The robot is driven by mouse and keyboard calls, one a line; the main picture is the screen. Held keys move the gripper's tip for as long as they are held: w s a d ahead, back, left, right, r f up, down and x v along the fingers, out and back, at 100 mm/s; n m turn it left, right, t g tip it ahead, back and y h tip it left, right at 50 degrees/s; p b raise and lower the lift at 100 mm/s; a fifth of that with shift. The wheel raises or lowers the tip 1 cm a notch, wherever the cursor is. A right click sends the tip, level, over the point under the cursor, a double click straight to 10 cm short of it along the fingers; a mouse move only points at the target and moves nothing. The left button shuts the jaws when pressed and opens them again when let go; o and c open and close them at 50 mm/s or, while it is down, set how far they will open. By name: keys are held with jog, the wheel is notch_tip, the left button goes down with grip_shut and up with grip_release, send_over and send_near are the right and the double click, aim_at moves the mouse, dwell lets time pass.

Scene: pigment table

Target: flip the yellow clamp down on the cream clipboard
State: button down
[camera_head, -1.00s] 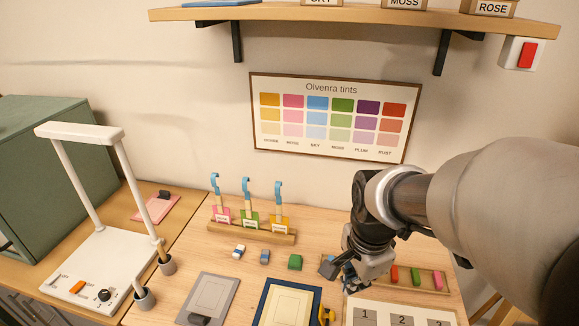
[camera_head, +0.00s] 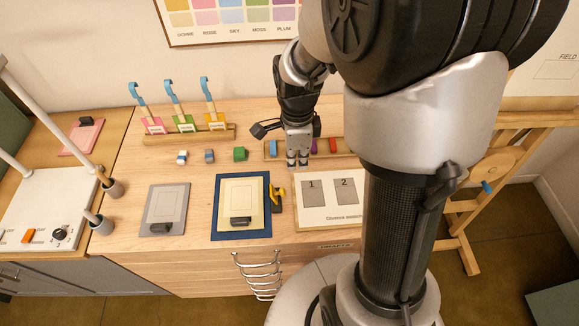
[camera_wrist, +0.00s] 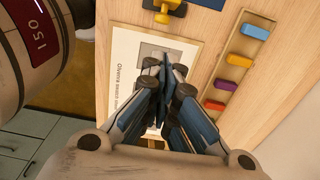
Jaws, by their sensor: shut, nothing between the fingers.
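The cream clipboard (camera_head: 229,192) lies on a navy blue board (camera_head: 218,234) on the table, with a dark clip at its near edge in the head view. The yellow clamp (camera_head: 281,193) stands at the board's right edge. The clamp also shows at the top of the wrist view (camera_wrist: 163,17), next to dark parts; its lever angle is hard to tell. My gripper (camera_head: 297,161) points down, shut and empty, beyond the clamp and a little right of it, apart from it. In the wrist view my closed fingertips (camera_wrist: 165,68) are over the numbered card.
The numbered card (camera_head: 330,216) lies right of the clamp. A wooden tray (camera_wrist: 218,62) of coloured blocks is beyond my gripper. A grey clipboard (camera_head: 152,217) lies left of the cream one. Small blocks and a brush rack (camera_head: 190,136) stand behind.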

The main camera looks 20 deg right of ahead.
aim_at(282, 189)
notch_tip(282, 189, down, 9)
jog(key=b, duration=0.3)
jog(key=shift+s+f, duration=0.1)
jog(key=shift+f, duration=0.05)
jog(key=shift+w+a+f, duration=0.1)
jog(key=shift+w+a, duration=0.2)
jog(key=shift+a, duration=0.3)
jog(key=shift+w+a+f, duration=0.1)
jog(key=shift+w+a, duration=0.15)
jog(key=shift+a, duration=0.3)
jog(key=shift+w+a, duration=0.2)
jog(key=shift+a, duration=0.4)
jog(key=shift+w+a, duration=0.1)
jog(key=shift+w, duration=0.05)
jog(key=shift+a+h, duration=0.1)
jog(key=shift+h, duration=0.2)
jog(key=shift+a, duration=0.1)
